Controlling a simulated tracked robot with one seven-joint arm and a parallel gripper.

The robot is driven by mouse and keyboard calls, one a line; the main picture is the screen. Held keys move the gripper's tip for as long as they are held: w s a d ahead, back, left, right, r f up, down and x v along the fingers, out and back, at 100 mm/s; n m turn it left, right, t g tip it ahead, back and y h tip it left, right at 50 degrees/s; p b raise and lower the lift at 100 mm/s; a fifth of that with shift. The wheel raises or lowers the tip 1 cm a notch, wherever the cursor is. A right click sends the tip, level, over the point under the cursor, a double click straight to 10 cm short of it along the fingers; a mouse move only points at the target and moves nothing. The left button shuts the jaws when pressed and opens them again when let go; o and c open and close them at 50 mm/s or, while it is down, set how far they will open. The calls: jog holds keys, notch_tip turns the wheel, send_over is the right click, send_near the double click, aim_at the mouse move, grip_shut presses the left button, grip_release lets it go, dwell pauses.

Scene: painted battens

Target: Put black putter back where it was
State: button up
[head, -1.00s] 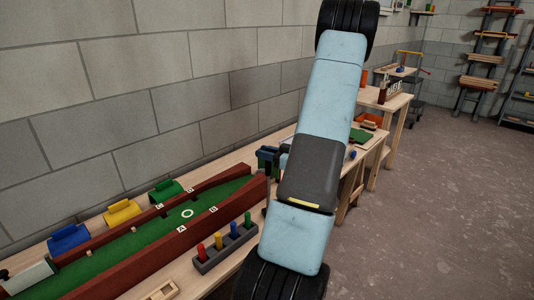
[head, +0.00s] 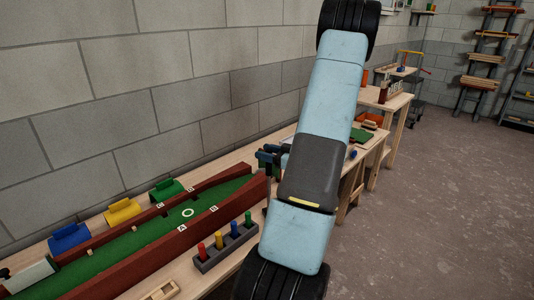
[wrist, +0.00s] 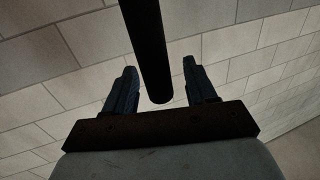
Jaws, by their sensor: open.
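My gripper (wrist: 158,85) is open in the wrist view, with dark blue fingers on either side and the wall beyond. A long black bar (wrist: 148,45) comes down from the top edge and ends between the fingers, with gaps to both. It may be the black putter's shaft, but I cannot tell for sure. In the head view my gripper (head: 271,157) is small, beyond the end of the green lane (head: 140,240) and partly hidden by my arm. I cannot pick out a putter in the head view.
The lane has dark red sides and a white ring. Blue (head: 69,238), yellow (head: 122,212) and green (head: 166,191) blocks stand along the wall. A grey rack (head: 225,249) holds several coloured pegs in front. More benches stand farther back; the floor (head: 430,220) at right is clear.

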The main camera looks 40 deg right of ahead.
jog(key=v, duration=1.1)
jog(key=shift+s, duration=0.3)
jog(key=shift+s+d, duration=0.1)
jog(key=shift+d, duration=0.05)
